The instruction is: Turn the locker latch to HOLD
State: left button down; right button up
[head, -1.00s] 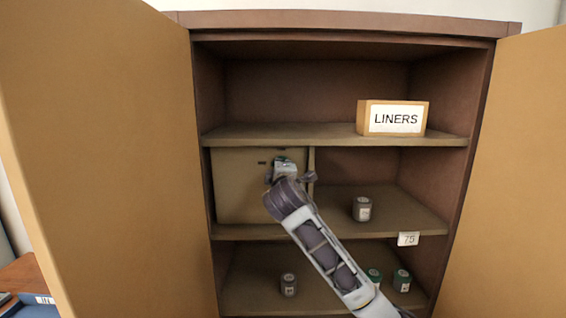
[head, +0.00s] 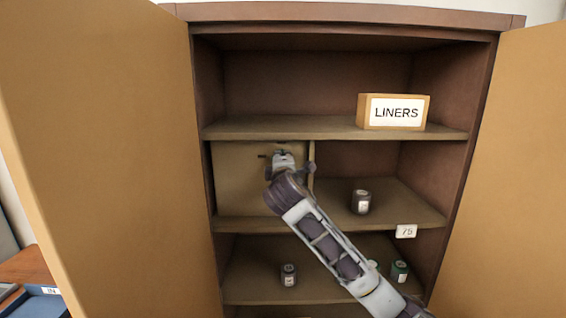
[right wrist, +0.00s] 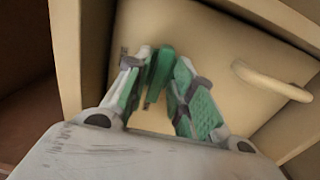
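The locker is a beige box (head: 235,185) on the left of the cabinet's middle shelf. Its front shows a green latch (right wrist: 161,70) in the right wrist view, standing between the fingertips of my right gripper (right wrist: 160,80). The green-padded fingers are spread, one on each side of the latch; I cannot tell whether either touches it. In the head view my right gripper (head: 286,160) is at the upper part of the locker front and hides the latch. Any HOLD marking cannot be read. My left gripper is out of view.
A curved beige handle (right wrist: 272,82) projects from the locker front. A LINERS box (head: 395,112) stands on the shelf above. A dark jar (head: 360,202) stands right of the locker, with several jars on the lower shelf (head: 250,292). Open doors (head: 110,160) flank the cabinet.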

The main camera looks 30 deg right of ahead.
jog(key=shift+o, duration=0.4)
jog(key=v, duration=1.2)
jog(key=shift+f, duration=0.1)
dwell(0.8)
